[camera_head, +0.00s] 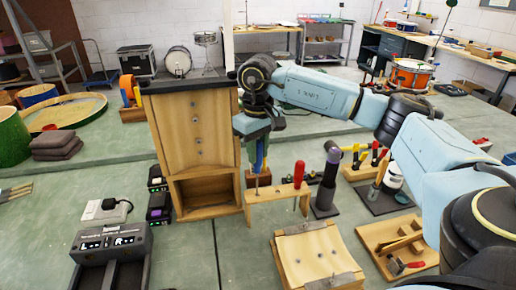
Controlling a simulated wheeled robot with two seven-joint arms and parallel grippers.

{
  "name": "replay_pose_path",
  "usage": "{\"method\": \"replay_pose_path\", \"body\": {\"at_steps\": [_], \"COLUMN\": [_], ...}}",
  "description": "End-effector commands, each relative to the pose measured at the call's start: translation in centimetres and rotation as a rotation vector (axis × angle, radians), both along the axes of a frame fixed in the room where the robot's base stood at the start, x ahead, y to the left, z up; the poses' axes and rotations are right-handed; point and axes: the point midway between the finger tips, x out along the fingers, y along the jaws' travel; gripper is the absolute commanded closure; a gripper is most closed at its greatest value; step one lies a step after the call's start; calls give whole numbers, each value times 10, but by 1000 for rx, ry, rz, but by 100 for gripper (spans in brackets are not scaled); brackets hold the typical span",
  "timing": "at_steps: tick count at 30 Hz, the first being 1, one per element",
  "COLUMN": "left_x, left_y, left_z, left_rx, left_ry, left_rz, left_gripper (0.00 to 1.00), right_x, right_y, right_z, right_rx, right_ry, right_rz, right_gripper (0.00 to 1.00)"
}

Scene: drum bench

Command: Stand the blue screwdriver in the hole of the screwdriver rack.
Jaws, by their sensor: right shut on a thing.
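The screwdriver rack (276,193) is a low wooden bridge standing on the bench in the middle of the picture. A red-handled screwdriver (299,174) stands upright in its right part. My right gripper (258,160) points down over the left part of the rack and is shut on the blue screwdriver (260,154). The blue handle shows upright between the fingers, partly hidden by them. Its thin shank reaches down to the rack's left part. I cannot tell whether the tip is in the hole or just above it. My left gripper is out of view.
A tall wooden cabinet (196,134) stands close left of the gripper. Right of the rack are a dark cylindrical stand (326,185) and a tool holder (362,168). A wooden block (318,258) lies in front.

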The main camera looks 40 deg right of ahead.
Motion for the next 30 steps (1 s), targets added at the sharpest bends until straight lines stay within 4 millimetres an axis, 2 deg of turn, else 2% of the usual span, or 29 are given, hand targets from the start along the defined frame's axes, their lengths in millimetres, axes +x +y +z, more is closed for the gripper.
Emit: {"method": "replay_pose_path", "body": {"at_steps": [30], "left_x": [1], "left_y": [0], "left_z": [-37], "left_rx": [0], "left_ry": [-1], "left_rz": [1], "left_gripper": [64], "right_x": [0], "right_y": [0], "right_z": [-53], "right_rx": [0], "right_ry": [0], "right_rz": [0], "right_gripper": [100]}}
